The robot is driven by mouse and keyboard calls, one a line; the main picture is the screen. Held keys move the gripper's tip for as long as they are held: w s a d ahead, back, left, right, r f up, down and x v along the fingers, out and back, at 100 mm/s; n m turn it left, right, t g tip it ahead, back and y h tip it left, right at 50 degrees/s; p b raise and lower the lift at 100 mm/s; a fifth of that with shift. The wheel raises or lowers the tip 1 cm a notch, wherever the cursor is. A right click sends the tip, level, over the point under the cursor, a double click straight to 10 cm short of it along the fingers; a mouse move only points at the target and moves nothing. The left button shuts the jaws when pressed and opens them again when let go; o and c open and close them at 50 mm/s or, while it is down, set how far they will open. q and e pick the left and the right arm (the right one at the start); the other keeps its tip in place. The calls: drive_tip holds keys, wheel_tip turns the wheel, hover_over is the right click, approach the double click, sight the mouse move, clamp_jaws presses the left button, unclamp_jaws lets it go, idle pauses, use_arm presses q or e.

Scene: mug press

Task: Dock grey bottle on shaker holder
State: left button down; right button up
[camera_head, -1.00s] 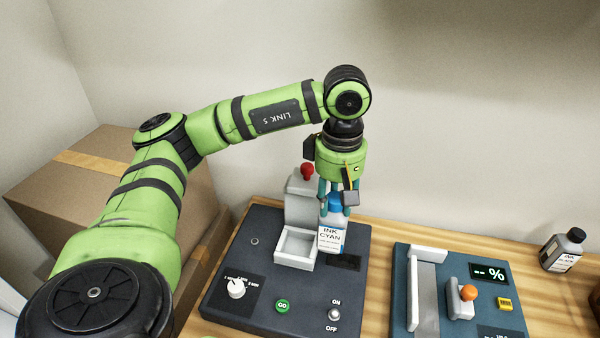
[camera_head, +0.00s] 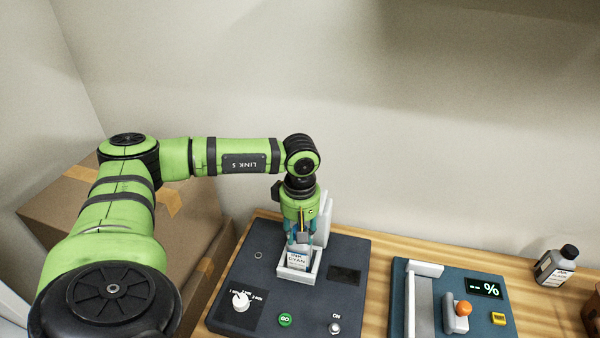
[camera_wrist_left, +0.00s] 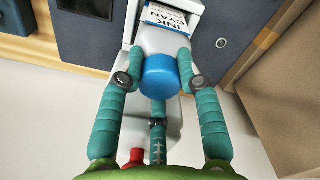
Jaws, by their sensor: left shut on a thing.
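The grey bottle (camera_head: 297,260) has a white "INK CYAN" label and a blue cap (camera_wrist_left: 160,76). It stands roughly upright within the white shaker holder (camera_head: 296,276), its lower part hidden by the holder's front wall. I cannot tell whether it rests on the holder's floor. My left gripper (camera_head: 302,242) points down from above, its teal fingers shut on the bottle near the cap. In the left wrist view the fingers (camera_wrist_left: 160,80) flank the blue cap. The holder's red knob (camera_wrist_left: 134,157) shows at the bottom there. My right gripper is not in view.
The holder sits on a dark panel (camera_head: 255,285) with a dial, a green GO button and a switch. A blue-grey device (camera_head: 480,325) with a % display stands at right. Another ink bottle (camera_head: 557,267) is at far right. A cardboard box (camera_head: 60,205) is at left.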

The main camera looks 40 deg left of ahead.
use_arm(q)
drive_tip(key=c, duration=1.1)
unclamp_jaws()
drive_tip(key=shift+f, duration=0.1)
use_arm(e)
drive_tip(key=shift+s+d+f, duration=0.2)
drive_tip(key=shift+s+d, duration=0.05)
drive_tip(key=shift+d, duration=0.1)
use_arm(q)
drive_tip(key=shift+r, duration=0.3)
drive_tip(key=shift+r+b, duration=1.9)
drive_tip(key=shift+r, duration=4)
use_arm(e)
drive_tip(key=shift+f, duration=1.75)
use_arm(q)
drive_tip(key=shift+d+f, duration=0.1)
